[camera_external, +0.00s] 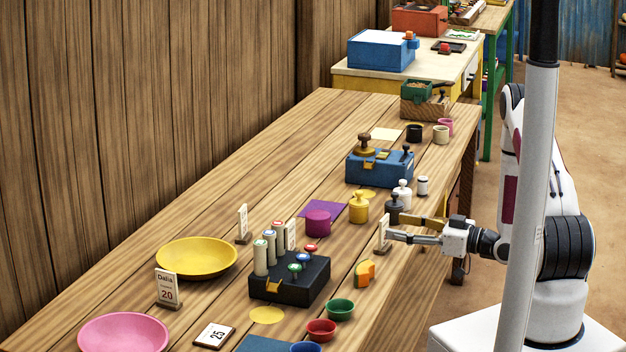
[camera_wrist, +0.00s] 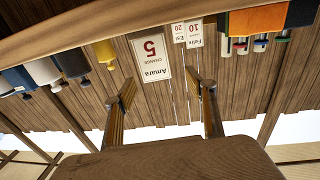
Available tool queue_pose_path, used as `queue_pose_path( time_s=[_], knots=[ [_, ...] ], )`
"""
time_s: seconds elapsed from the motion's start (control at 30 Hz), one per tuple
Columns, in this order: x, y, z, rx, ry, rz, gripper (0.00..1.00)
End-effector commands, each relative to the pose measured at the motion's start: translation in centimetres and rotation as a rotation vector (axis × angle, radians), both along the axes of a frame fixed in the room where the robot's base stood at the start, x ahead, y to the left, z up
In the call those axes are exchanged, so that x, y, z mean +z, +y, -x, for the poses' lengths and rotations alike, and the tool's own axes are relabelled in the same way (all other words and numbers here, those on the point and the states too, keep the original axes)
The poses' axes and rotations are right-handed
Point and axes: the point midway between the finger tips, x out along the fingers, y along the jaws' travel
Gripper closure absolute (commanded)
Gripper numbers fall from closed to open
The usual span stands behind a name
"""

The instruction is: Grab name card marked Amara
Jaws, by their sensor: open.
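The Amara name card (camera_wrist: 150,62) is white with a red 5 and shows in the wrist view, ahead of my gripper (camera_wrist: 166,92). My gripper is open; the card appears in the picture between and beyond the two fingertips, nearer the left one. In the external view my gripper (camera_external: 398,227) reaches in low from the right over the table edge. A small upright card in a wooden base (camera_external: 383,234) stands right at its fingertips, its face not readable there. Whether the fingers touch it I cannot tell.
The Felix card (camera_wrist: 195,34) and the Esi card (camera_wrist: 178,33) stand farther off. The Dalia card (camera_external: 167,287) stands at the left. Dark weights (camera_external: 394,211), an orange block (camera_external: 365,273) and a black rack (camera_external: 291,284) are near my gripper on the table.

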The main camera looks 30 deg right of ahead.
Motion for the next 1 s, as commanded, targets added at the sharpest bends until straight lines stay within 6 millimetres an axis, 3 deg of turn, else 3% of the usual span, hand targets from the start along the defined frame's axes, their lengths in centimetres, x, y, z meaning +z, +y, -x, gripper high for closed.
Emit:
queue_pose_path(
  time_s=[0.43,1.0],
  knots=[
    [0.1,0.2,-0.4,0.001,-0.001,0.001,0.44],
    [0.3,2.8,-4.4,0.001,0.0,0.0,0.44]
  ],
)
